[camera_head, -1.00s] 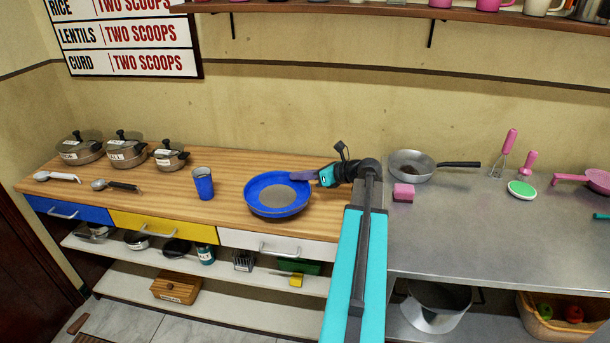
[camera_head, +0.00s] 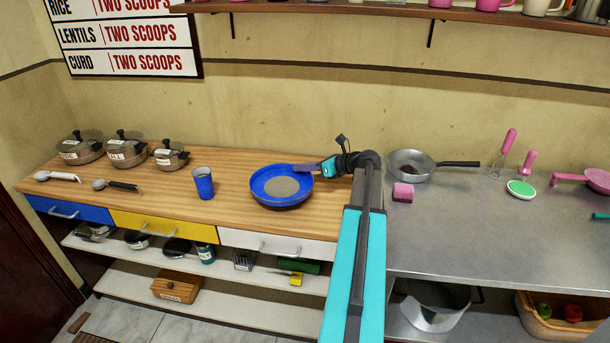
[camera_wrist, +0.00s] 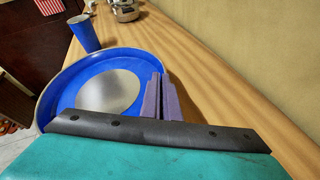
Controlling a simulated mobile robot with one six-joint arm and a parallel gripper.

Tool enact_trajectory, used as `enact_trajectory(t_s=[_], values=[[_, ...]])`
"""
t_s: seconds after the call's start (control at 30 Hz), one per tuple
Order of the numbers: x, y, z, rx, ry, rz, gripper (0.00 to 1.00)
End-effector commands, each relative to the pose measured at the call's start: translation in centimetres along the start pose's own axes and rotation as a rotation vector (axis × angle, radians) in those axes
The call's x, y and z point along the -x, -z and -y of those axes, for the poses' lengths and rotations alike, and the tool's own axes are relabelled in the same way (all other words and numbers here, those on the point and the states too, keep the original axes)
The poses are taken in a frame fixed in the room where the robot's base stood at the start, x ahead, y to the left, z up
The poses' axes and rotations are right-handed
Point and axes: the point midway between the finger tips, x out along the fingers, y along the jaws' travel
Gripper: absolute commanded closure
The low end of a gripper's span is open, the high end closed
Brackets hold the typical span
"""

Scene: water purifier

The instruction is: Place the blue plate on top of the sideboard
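The blue plate (camera_head: 262,187) has a raised rim and a grey-brown centre. It is level over the right part of the wooden sideboard top (camera_head: 235,170). I cannot tell whether its underside touches the wood or is slightly above it. My gripper (camera_head: 304,169) reaches in from the right, its purple fingers closed at the plate's right rim. In the wrist view the plate (camera_wrist: 65,85) fills the left and middle, and the fingers (camera_wrist: 160,92) are nearly together, pinching the rim. The fingers hide that bit of rim.
A blue cup (camera_head: 203,184) stands left of the plate. Lidded pots (camera_head: 123,150) and spoons (camera_head: 115,185) are farther left. A metal counter (camera_head: 480,225) with a pan (camera_head: 411,164) and pink sponge (camera_head: 402,193) adjoins on the right. Wood between cup and pots is clear.

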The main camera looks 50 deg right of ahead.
Motion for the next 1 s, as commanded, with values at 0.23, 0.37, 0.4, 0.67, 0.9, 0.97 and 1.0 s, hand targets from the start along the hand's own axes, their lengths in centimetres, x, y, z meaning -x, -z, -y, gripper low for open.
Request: enact_trajectory(t_s=[0.23,0.37,0.4,0.67,0.9,0.97,1.0], values=[[-0.7,1.7,0.5,-0.003,0.000,0.001,1.00],[-1.1,2.7,0.7,-0.002,0.000,0.001,1.00],[-1.2,2.9,0.8,-0.002,0.000,0.001,1.00],[-1.2,3.0,0.8,-0.001,0.000,0.002,1.00],[-1.3,3.3,0.9,0.000,0.000,0.000,0.91],[-1.3,3.3,0.9,0.000,0.000,0.000,0.81],[-1.3,3.3,0.9,0.000,0.000,0.000,0.79]])
